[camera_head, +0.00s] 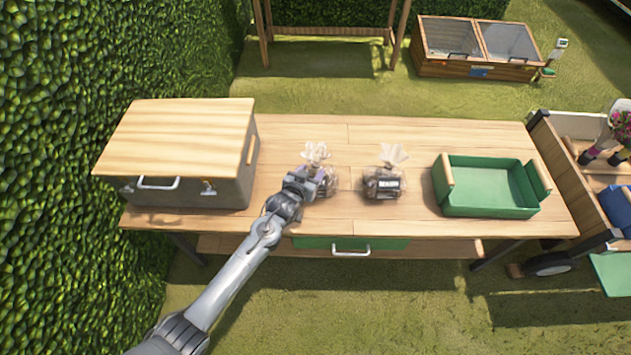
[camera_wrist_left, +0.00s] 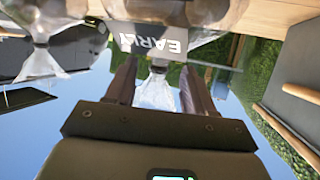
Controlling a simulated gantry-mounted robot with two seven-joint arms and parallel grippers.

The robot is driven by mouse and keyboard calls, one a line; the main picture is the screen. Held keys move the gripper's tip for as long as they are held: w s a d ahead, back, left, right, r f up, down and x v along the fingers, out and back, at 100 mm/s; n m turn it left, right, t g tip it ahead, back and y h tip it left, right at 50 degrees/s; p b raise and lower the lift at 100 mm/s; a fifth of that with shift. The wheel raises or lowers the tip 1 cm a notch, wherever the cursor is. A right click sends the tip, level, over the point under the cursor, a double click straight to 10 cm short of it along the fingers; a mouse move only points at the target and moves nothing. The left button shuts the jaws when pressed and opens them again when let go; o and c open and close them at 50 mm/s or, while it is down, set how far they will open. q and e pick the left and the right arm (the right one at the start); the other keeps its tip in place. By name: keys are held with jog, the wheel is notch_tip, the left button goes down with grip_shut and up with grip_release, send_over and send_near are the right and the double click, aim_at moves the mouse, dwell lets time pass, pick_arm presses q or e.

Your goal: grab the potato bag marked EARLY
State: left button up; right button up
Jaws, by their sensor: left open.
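In the head view this bag (camera_head: 328,184) stands on the table, partly hidden behind my left gripper (camera_head: 308,181). My left gripper is open and right at the bag; I cannot tell whether the fingers touch it. My right gripper is not in view.
A second bag (camera_head: 384,183) with a dark label stands just to the right on the wooden table (camera_head: 400,133). A green tray (camera_head: 490,208) is farther right. A grey box with a wooden lid (camera_head: 178,135) stands left. A cart (camera_head: 570,170) adjoins the table's right end.

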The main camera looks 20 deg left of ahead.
aim_at(314, 167)
pick_arm(q)
jog(key=b+x, duration=0.1)
jog(key=x, duration=0.3)
jog(key=shift+w+r+b, duration=0.1)
jog(key=shift+w+b, duration=0.15)
jog(key=shift+b, duration=0.05)
jog(key=shift+s, duration=0.1)
jog(key=shift+c, duration=0.4)
grip_shut()
dwell(0.6)
jog(key=shift+r, duration=0.15)
